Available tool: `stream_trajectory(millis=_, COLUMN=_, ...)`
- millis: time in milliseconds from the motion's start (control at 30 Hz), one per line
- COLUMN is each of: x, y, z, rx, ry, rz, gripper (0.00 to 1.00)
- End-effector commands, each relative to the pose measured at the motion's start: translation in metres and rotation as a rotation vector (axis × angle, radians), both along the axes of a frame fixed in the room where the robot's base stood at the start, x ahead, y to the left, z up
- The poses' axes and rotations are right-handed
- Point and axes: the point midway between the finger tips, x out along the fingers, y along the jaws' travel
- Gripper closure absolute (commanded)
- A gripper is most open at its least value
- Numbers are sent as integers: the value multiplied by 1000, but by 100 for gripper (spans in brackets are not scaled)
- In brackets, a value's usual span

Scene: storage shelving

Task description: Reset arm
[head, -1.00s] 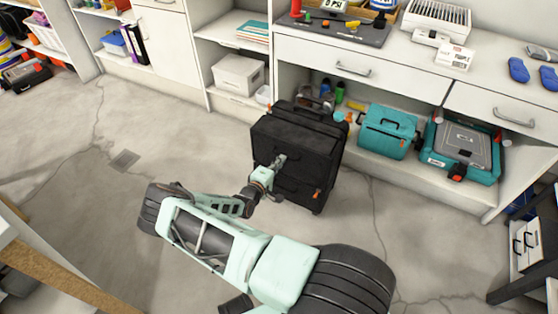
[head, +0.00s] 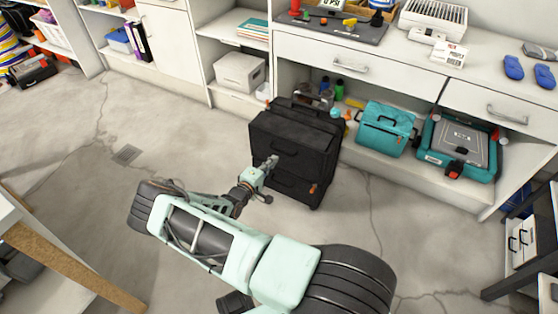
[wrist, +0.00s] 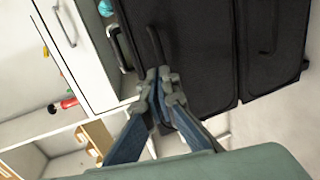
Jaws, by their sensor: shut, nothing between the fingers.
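My arm reaches out over the floor from the bottom of the head view. My gripper (head: 272,162) is at the front of a black suitcase-like case (head: 297,137) that stands on the floor. The gripper is shut and empty. In the wrist view its fingertips (wrist: 160,75) meet, with the black case (wrist: 205,40) right behind them. I cannot tell whether the fingertips touch the case.
White shelving with drawers (head: 350,68) stands behind the case. A teal toolbox (head: 385,128) and a larger teal case (head: 458,145) lie on its low shelf. A wooden-edged table (head: 75,268) is at lower left. The floor left of my arm is clear.

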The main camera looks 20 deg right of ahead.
Motion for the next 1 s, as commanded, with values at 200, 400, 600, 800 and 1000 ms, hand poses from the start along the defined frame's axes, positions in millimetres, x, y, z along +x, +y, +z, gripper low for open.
stream_trajectory(millis=200, x=-31, y=43, z=14, rx=2, ry=2, rz=5, gripper=100)
stream_trajectory(millis=400, x=-48, y=64, z=18, rx=2, ry=1, rz=3, gripper=100)
stream_trajectory(millis=600, x=-53, y=69, z=18, rx=2, ry=1, rz=2, gripper=100)
stream_trajectory(millis=800, x=-51, y=70, z=24, rx=8, ry=-11, rz=-7, gripper=100)
stream_trajectory(millis=1000, x=-34, y=65, z=89, rx=88, ry=-151, rz=-123, gripper=100)
